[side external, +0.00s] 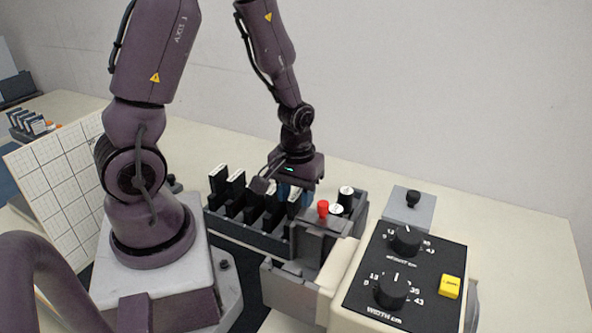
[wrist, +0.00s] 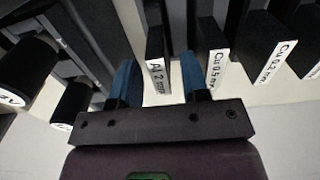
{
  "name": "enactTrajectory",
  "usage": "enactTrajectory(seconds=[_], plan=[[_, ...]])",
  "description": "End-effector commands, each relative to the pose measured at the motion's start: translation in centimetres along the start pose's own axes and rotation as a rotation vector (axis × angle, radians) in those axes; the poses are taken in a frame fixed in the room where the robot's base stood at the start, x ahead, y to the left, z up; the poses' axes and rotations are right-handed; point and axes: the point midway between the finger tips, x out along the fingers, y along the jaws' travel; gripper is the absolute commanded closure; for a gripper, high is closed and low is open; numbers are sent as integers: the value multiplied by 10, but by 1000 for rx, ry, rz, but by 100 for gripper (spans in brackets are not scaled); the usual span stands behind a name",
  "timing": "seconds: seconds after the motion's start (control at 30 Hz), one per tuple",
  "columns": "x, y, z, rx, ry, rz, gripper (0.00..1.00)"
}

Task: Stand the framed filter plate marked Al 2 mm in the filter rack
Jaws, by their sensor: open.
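The framed plate marked Al 2 mm (wrist: 156,76) is black with a white label on its end. In the wrist view it stands between the two blue fingers of my gripper (wrist: 158,64), with a visible gap on each side. My gripper (side external: 292,193) is open, low over the right part of a dark slotted holder (side external: 243,233) in the side external view. Several black plates with white ends stand in that holder; the Al 2 mm label cannot be read there. Another holder with plates (side external: 27,122) stands far left. I cannot tell which one is the filter rack.
Plates marked Cu 0.5 mm (wrist: 213,65) and Cu 0.2 mm (wrist: 262,52) stand right of the fingers in the wrist view. Black cylinders (side external: 345,198) and a red knob (side external: 323,209) are close right. A control box with dials (side external: 405,275) stands front right.

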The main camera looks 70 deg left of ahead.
Motion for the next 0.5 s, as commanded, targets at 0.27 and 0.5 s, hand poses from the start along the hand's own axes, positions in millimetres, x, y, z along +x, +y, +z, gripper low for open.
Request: enactTrajectory(seconds=[0.27,0.5], plan=[[-54,1,-1,1,9,5,58],[-98,0,-1,0,5,3,58]])
